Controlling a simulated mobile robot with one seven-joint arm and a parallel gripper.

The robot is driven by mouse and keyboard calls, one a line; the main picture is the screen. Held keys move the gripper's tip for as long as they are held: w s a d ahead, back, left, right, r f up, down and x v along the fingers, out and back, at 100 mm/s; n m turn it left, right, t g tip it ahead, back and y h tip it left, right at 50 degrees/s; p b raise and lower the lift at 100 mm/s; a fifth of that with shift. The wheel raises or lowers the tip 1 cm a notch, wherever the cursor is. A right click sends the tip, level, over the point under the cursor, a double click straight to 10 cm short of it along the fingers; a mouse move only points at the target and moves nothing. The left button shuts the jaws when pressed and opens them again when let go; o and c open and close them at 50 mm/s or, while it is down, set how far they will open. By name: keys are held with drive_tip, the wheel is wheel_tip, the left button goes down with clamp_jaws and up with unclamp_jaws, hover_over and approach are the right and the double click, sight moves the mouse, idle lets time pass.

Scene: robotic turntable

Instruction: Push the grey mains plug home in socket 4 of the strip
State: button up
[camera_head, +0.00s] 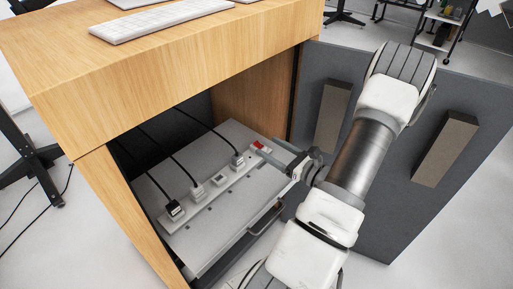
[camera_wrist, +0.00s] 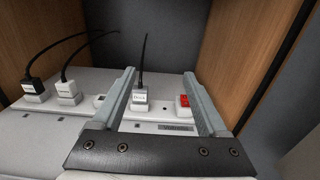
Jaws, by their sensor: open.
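The power strip (camera_head: 208,196) lies on a grey pull-out shelf inside a wooden desk. The grey mains plug (camera_head: 238,160) with its black cord stands in the fourth position from the left, beside the red switch (camera_head: 257,146). In the wrist view the plug (camera_wrist: 140,104) carries a white label and shows between my fingers, nearer the left one. How deep it sits in the socket I cannot tell. My gripper (camera_head: 268,154) is open and empty, reaching in from the right; its fingers (camera_wrist: 160,74) show wide apart in the wrist view.
A black plug (camera_head: 174,210) and a whitish plug (camera_head: 197,191) stand further left on the strip, with an empty socket (camera_head: 219,180) between the whitish and grey plugs. Wooden side walls (camera_wrist: 247,55) flank the shelf. A dark door panel (camera_head: 405,220) stands open at right.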

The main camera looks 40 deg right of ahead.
drive_tip(key=shift+s+d+r, duration=0.2)
drive_tip(key=shift+s+r, duration=0.1)
drive_tip(key=shift+s, duration=0.15)
drive_tip(key=shift+s+d+r, duration=0.2)
drive_tip(key=shift+s+r, duration=0.05)
drive_tip(key=shift+s, duration=0.15)
